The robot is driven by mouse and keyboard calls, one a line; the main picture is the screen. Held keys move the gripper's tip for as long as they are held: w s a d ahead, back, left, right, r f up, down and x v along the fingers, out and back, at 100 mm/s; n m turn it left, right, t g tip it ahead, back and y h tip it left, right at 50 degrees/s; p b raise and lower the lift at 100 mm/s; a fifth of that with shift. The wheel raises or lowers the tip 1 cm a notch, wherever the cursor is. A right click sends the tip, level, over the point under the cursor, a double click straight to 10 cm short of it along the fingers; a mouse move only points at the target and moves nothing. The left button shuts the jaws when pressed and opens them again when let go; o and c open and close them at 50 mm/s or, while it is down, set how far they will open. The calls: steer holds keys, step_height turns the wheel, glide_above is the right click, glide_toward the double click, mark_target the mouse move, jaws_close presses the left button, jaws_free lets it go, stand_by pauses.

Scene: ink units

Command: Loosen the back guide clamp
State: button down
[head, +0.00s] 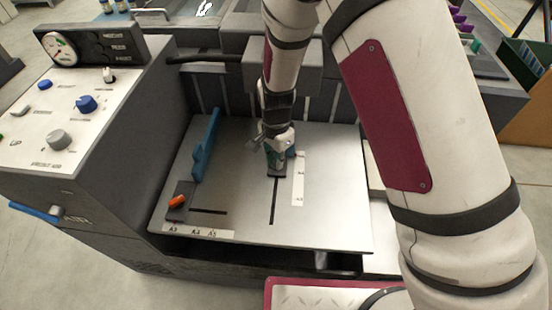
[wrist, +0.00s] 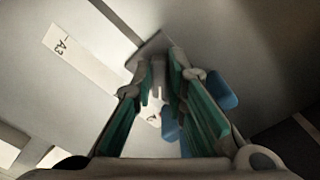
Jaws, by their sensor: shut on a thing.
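My gripper (head: 277,160) points down at the back guide on the metal feed plate (head: 235,150), at the far end of a dark slot. In the wrist view my gripper (wrist: 157,72) has its teal-lined fingers closed around a part at the grey clamp block (wrist: 152,47). I take this part for the back guide clamp; the fingers mostly hide it, so I cannot tell its turn. The block also shows under the fingertips in the head view (head: 276,175). Pieces of the blue back guide (wrist: 222,90) show beside and between the fingers.
A blue side guide (head: 206,146) stands on the plate's left, with an orange clamp lever (head: 177,201) on a dark block near the front left. A control panel (head: 60,125) with knobs and a gauge (head: 59,47) is at left. My arm covers the right side.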

steer(key=n, duration=0.4)
steer(key=shift+d, duration=0.1)
steer(key=n, duration=0.4)
steer(key=shift+s+d+n, duration=0.1)
steer(key=shift+n, duration=0.2)
steer(key=n, duration=0.4)
steer(key=shift+d+n, duration=0.1)
steer(key=shift+n, duration=0.2)
steer(key=n, duration=0.4)
steer(key=shift+d, duration=0.1)
steer(key=shift+n, duration=0.3)
steer(key=c, duration=1.6)
jaws_free()
